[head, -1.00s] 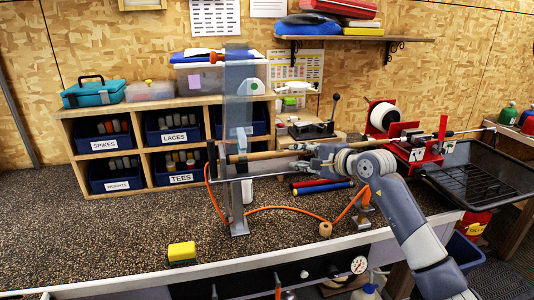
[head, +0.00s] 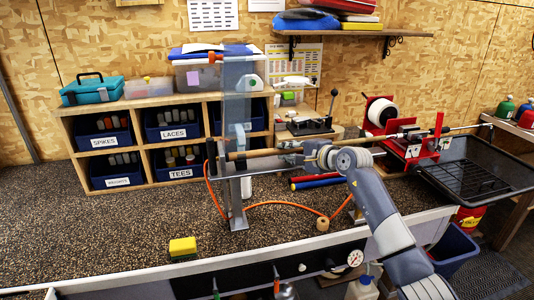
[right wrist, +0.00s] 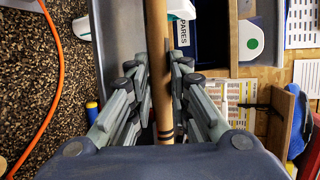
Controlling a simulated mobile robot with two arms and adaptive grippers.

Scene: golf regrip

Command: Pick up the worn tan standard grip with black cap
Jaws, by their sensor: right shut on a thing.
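The worn tan grip (head: 250,154) lies nearly level in the head view, with its left end at the upright metal stand (head: 236,190). A dark piece shows at that end; I cannot tell whether it is the black cap. My right gripper (head: 288,151) is shut on the grip from its right side. In the right wrist view the tan grip (right wrist: 157,50) runs upright between the fingers, with dark bands near the palm. The shaft runs right to the red clamp (head: 413,150). My left gripper is not in view.
A yellow sponge (head: 182,246) lies at the front. Wooden cubbies with blue bins (head: 109,136) stand behind. A black tray (head: 470,180) is at right. The left bench is clear.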

